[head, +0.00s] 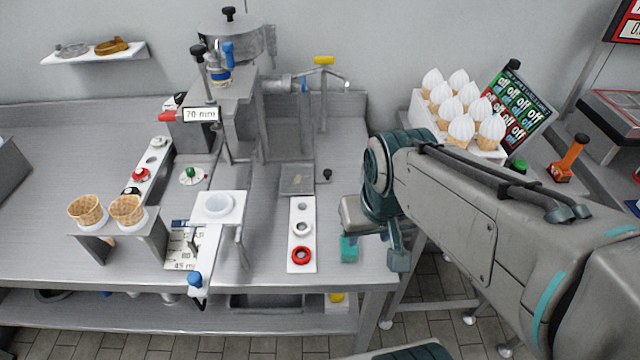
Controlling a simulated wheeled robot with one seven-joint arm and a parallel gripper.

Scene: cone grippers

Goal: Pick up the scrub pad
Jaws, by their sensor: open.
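A small teal block (349,248), which looks like the scrub pad, is at the counter's front right corner, just right of the white strip with rings. My gripper (378,247) is at the right end of the counter, directly beside and partly above the block. One grey finger shows clearly at its right; the other is hard to make out. The jaws are open. I cannot tell whether a finger touches the block.
The steel counter (340,274) ends just right of the block. A white strip (301,262) with rings, a press stand (218,208) and a cone holder (92,232) stand to the left. A rack of cones (492,150) stands at the right.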

